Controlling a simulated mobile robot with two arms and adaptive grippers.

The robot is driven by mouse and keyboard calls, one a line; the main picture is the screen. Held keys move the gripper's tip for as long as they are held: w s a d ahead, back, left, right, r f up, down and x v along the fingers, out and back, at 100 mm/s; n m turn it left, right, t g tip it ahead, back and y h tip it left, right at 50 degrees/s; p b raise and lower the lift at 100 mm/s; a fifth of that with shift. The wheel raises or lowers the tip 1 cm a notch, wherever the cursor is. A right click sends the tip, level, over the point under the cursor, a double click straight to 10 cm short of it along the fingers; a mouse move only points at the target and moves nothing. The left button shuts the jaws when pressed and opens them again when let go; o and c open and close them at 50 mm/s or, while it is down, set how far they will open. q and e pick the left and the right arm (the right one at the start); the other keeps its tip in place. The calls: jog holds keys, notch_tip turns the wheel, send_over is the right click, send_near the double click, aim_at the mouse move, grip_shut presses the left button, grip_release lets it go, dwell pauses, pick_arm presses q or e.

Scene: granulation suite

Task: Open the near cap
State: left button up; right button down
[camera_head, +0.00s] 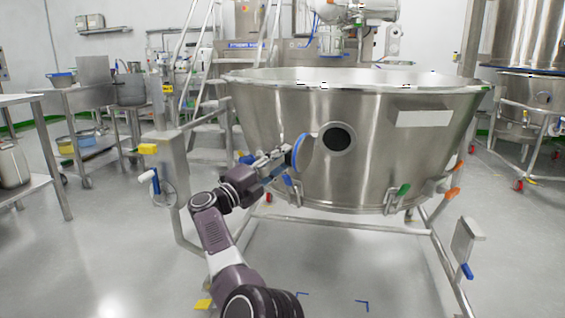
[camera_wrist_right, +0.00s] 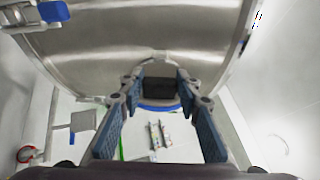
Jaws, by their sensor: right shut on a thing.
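The near cap (camera_head: 302,150) is a round steel cap with a blue rim on the front wall of the large steel bowl (camera_head: 400,165). It is swung out to the left of the round dark port (camera_head: 338,139), which shows uncovered. My right gripper (camera_head: 283,156) reaches the cap's left side and is shut on it. In the right wrist view, the fingers (camera_wrist_right: 159,92) stand either side of a dark block, with part of the cap's blue rim (camera_wrist_right: 158,107) below it. The exact contact is hard to see. My left gripper is not in view.
The bowl stands on a tubular steel frame (camera_head: 330,226) with green, orange and blue handled clamps around its lower wall. A steel post with a yellow-marked box (camera_head: 170,165) stands left of my arm. Steel steps (camera_head: 200,95) rise behind.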

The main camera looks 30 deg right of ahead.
jog(key=shift+w+r, duration=0.1)
jog(key=shift+r, duration=0.2)
jog(key=c, duration=1.4)
grip_release()
jog(key=shift+d+f, duration=0.1)
jog(key=shift+f, duration=0.15)
jog(key=shift+a+f, duration=0.15)
jog(key=shift+a, duration=0.4)
jog(key=v, duration=0.6)
jog(key=shift+s+a, duration=0.2)
jog(key=shift+s, duration=0.05)
